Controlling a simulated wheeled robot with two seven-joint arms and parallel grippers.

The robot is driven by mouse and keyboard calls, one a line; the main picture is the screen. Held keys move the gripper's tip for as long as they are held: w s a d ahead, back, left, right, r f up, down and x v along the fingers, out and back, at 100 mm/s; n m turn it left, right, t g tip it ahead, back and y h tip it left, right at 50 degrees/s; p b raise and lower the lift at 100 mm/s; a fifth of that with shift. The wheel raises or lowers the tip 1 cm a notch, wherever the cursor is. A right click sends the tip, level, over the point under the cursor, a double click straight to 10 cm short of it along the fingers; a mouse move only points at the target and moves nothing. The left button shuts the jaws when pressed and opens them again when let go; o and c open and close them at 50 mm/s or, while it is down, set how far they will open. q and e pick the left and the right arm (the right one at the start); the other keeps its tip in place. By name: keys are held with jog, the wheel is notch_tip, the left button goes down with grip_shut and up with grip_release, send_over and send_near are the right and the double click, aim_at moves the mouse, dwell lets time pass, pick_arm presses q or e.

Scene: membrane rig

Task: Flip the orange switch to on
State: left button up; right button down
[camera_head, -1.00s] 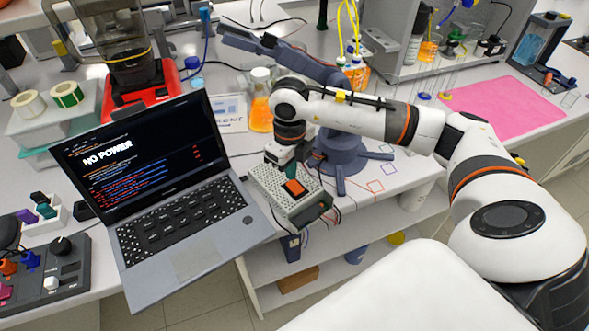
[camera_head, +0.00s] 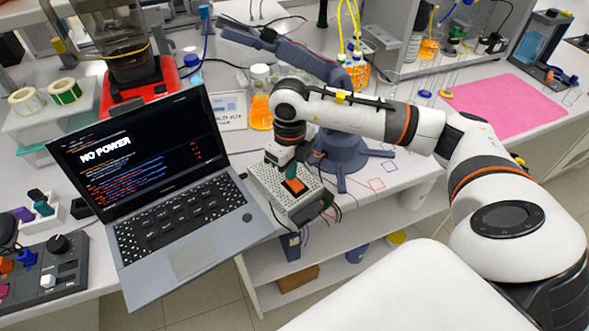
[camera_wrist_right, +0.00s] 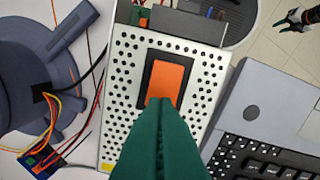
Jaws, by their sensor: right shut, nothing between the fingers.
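The orange switch (camera_head: 295,186) is a rocker in a black frame on top of a perforated metal power box (camera_head: 270,184). It also shows in the right wrist view (camera_wrist_right: 166,80), with the box's holed top (camera_wrist_right: 122,75) around it. My right gripper (camera_head: 290,172) is over the box with its green fingers pointing down at the switch. In the right wrist view the fingers (camera_wrist_right: 160,106) are pressed together, empty, with their tips at the near end of the rocker. Whether they touch it I cannot tell. The laptop (camera_head: 150,180) reads "NO POWER". My left gripper is not in view.
The laptop stands just left of the box. A dark blue-grey stand (camera_head: 342,150) is behind and right of it, with loose wires at the box's side. An orange-filled bottle (camera_head: 260,112) is behind. The table's front edge is close to the box.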

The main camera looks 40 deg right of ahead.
jog(key=shift+f+b, duration=0.3)
jog(key=shift+f, duration=0.05)
jog(key=shift+r+p, duration=2.05)
jog(key=shift+r, duration=1.5)
